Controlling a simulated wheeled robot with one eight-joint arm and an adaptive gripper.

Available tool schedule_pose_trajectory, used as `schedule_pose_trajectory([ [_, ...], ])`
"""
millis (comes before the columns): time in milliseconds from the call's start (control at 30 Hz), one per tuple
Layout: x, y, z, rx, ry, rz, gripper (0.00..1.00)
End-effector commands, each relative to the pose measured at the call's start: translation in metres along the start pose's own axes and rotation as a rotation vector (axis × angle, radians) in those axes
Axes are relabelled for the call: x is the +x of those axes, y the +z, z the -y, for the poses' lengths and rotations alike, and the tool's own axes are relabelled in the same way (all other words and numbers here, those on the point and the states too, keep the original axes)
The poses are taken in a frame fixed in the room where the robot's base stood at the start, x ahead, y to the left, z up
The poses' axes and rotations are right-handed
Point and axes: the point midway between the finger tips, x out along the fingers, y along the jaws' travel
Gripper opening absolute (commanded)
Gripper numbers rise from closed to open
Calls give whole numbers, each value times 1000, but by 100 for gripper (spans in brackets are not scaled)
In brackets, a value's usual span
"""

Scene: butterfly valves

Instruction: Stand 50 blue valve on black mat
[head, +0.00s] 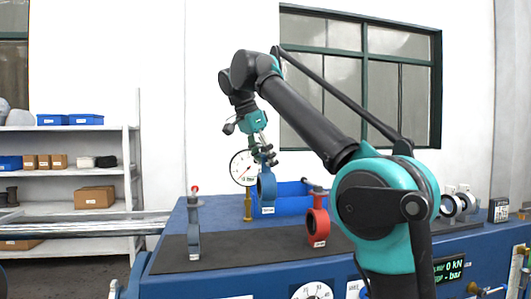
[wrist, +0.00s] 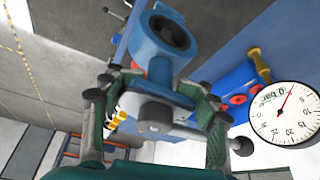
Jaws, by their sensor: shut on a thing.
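My gripper (head: 263,152) is shut on the neck of a blue valve (head: 267,188), which hangs upright with its ring downward. A pale label low on the valve is too small to read. In the wrist view, the fingers (wrist: 157,115) flank the valve's neck and the blue ring (wrist: 165,38) points away from me. The black mat (head: 245,246) lies along the bench top, lower than the valve. The valve appears in the air, in front of the blue crate; its exact height over the mat I cannot tell.
A slim valve with a red knob (head: 194,230) stands on the mat's left part. A red valve (head: 318,222) stands right of centre. Behind are a dial gauge (head: 243,167) and a blue crate (head: 292,205). The mat between the two standing valves looks clear.

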Motion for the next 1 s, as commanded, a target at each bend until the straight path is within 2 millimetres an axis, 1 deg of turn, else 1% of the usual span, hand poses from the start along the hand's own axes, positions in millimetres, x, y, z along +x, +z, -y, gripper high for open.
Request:
schedule_pose_trajectory([
  [400, 68, 28, -1, 0, 0, -1, 0],
  [500, 82, 34, -1, 0, 0, -1, 0],
  [600, 91, 38, -1, 0, 0, -1, 0],
  [833, 103, 43, -1, 0, 0, -1, 0],
  [1000, 123, 51, -1, 0, 0, -1, 0],
])
